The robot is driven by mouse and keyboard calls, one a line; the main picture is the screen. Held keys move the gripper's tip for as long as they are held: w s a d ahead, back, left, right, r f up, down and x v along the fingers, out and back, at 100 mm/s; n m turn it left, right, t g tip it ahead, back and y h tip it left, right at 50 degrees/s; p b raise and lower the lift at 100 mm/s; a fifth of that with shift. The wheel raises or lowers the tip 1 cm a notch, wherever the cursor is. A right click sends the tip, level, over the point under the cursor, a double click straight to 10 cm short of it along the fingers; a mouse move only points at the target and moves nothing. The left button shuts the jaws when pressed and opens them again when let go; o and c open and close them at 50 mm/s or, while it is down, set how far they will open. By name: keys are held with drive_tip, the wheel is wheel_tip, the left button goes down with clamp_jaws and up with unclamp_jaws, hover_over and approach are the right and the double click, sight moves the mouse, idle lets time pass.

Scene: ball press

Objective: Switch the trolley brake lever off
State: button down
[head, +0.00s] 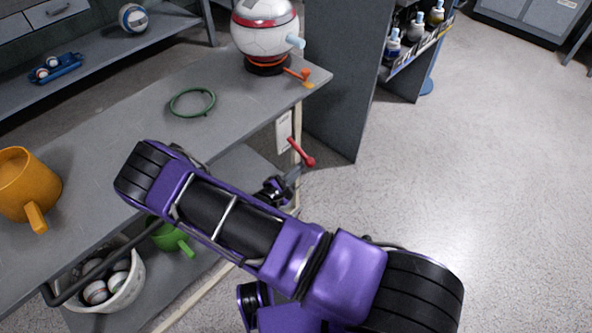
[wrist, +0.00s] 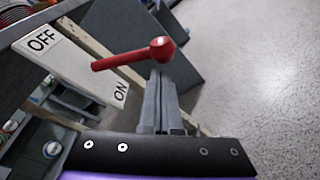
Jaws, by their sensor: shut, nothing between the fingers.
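The red brake lever (wrist: 125,58) sticks out beside a white plate (wrist: 75,68) in the wrist view, its round knob at the right end. The plate reads OFF at upper left and ON at lower right. Which label the lever points to I cannot tell. In the head view the lever (head: 301,152) is at the trolley's (head: 130,110) right end, below the top, with the plate (head: 284,131) above it. My gripper (wrist: 160,78) is shut and empty, its fingertips just below the knob in the picture. Whether they touch it is unclear. The gripper also shows in the head view (head: 294,173).
The trolley top holds an orange mug (head: 26,185), a green ring (head: 192,102) and a red-and-white ball device (head: 265,28). A green mug (head: 167,236) and a white bowl of balls (head: 122,294) are below. A dark cabinet (head: 335,80) stands behind. Floor at right is clear.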

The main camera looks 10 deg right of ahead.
drive_tip(key=shift+r, duration=0.15)
drive_tip(key=shift+s+d+r+n+p, duration=0.1)
drive_tip(key=shift+s+r+n+p, duration=0.1)
drive_tip(key=shift+n+p, duration=0.15)
drive_tip(key=shift+r, duration=0.2)
drive_tip(key=shift+s+d+r+n+g+p, duration=0.2)
drive_tip(key=shift+s+r+n+g+p, duration=0.1)
drive_tip(key=shift+r+n+p, duration=0.35)
drive_tip(key=shift+s+d+r+n+g+p, duration=0.2)
drive_tip(key=shift+r+n+g+p, duration=0.1)
drive_tip(key=shift+r+n+p, duration=0.3)
wheel_tip(320, 180, up, 6)
drive_tip(key=f+n+g+p, duration=0.1)
drive_tip(key=n+p, duration=0.2)
hover_over(307, 161)
drive_tip(key=s+a, duration=0.2)
drive_tip(key=shift+r+h, duration=0.25)
drive_tip(key=shift+h, duration=0.15)
drive_tip(key=shift+a, duration=0.1)
